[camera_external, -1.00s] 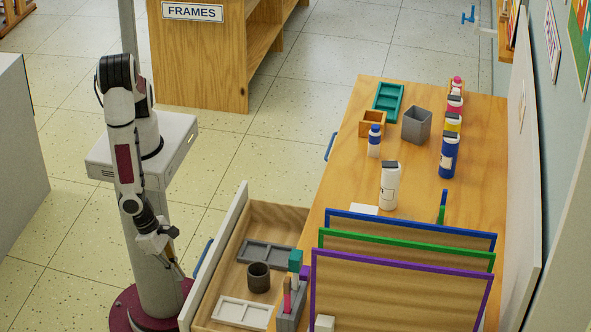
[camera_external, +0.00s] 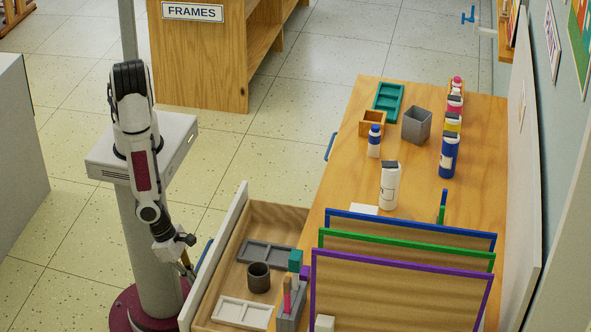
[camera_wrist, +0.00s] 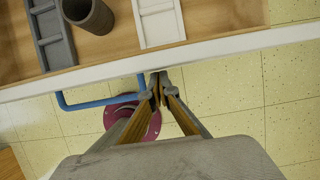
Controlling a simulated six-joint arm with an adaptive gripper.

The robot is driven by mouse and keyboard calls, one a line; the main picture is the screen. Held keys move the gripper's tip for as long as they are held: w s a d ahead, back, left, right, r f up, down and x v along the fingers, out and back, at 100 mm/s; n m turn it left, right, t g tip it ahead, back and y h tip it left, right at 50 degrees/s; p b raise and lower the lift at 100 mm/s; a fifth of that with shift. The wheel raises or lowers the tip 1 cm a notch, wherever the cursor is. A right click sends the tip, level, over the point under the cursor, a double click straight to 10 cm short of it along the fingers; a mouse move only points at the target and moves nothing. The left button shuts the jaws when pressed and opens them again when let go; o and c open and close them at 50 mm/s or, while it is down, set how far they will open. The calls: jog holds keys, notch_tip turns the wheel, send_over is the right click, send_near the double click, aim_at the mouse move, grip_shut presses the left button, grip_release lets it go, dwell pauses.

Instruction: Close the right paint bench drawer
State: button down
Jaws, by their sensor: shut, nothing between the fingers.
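The right paint bench drawer (camera_external: 236,218) is pulled open from the bench, on the side facing my arm. Its white front also shows in the wrist view (camera_wrist: 225,48). A blue handle (camera_wrist: 88,104) is on the outer face of that front. My gripper (camera_external: 190,275) is outside the drawer, close to its front. In the wrist view my gripper (camera_wrist: 158,84) is shut and empty, its tips beside the handle's right end and near the white front. I cannot tell whether the tips touch either. In the external view the handle (camera_external: 205,255) is partly hidden.
The drawer holds a dark cup (camera_external: 259,277), a grey tray (camera_external: 266,253) and a white tray (camera_external: 242,312). The wooden bench top (camera_external: 340,160) carries bottles, containers and framed boards (camera_external: 400,290). Another blue handle (camera_external: 331,147) is farther along the bench.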

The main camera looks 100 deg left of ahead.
jog(key=shift+w, duration=0.2)
jog(key=w, duration=2.4)
jog(key=shift+w, duration=0.25)
jog(key=shift+w+r, duration=0.1)
jog(key=shift+w, duration=0.1)
jog(key=shift+s, duration=0.1)
jog(key=shift+s, duration=2.35)
jog(key=v, duration=0.9)
jog(key=shift+s+r, duration=0.15)
jog(key=shift+r, duration=0.2)
jog(key=shift+n, duration=0.3)
